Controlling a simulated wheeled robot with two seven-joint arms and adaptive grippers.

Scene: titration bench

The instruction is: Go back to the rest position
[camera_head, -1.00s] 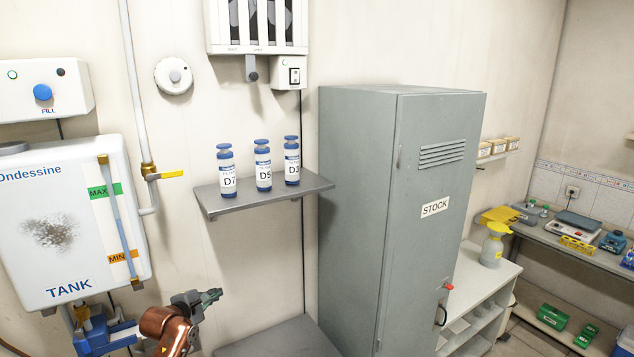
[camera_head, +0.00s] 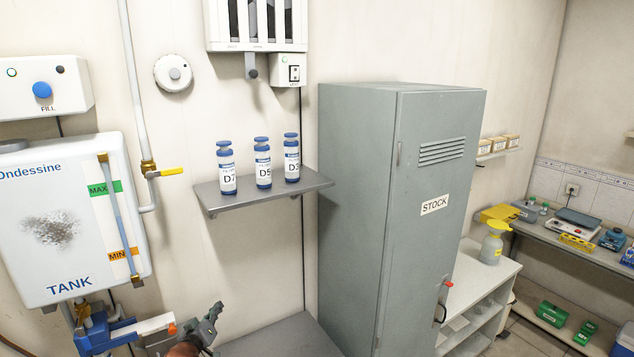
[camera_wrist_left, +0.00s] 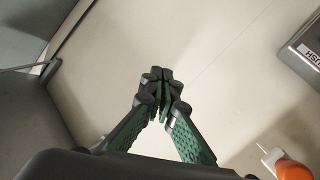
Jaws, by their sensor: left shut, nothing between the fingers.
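My left gripper (camera_head: 213,312) is at the bottom of the head view, just right of the blue valve under the tank, with nothing held. In the left wrist view its dark fingers with green pads (camera_wrist_left: 161,76) meet at the tips, shut and empty, against a pale wall. My copper-coloured arm shows only slightly at the bottom edge of the head view. My right gripper is not in view.
A shelf (camera_head: 225,204) with three bottles is above. The grey STOCK cabinet (camera_head: 400,220) stands right. Open wall lies between.

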